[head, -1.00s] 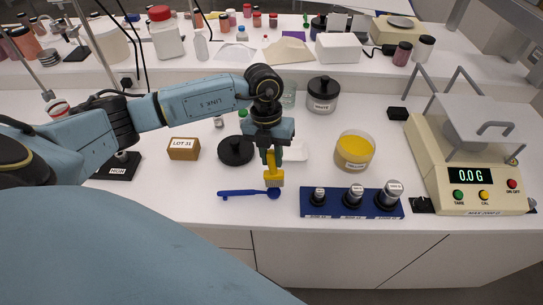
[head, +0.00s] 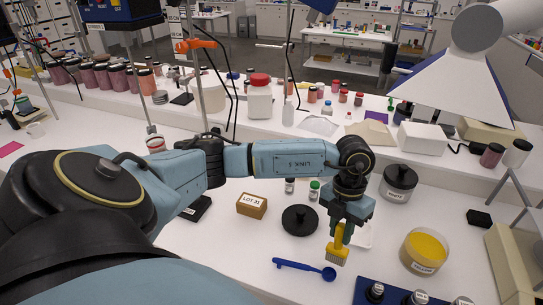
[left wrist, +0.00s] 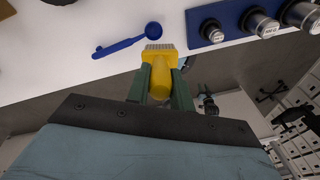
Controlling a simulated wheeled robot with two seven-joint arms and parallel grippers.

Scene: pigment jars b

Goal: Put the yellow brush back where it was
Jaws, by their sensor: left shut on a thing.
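The yellow brush (head: 338,254) hangs bristles down from my left gripper (head: 345,226), which is shut on its handle. In the left wrist view the brush (left wrist: 159,72) sits between the two green fingers, its pale bristles pointing away from the gripper. In the head view the bristles are close to the bowl of a blue spoon (head: 304,268); I cannot tell whether they touch the bench. A white tray (head: 366,236) shows partly behind the gripper. My right gripper is not in view.
A black lid (head: 299,220) and a LOT 31 box (head: 251,206) stand left of the gripper. A jar of yellow pigment (head: 424,250) stands right, a dark-lidded jar (head: 398,184) behind. A blue weight rack (head: 366,291) is at front right. Bench left of the spoon is clear.

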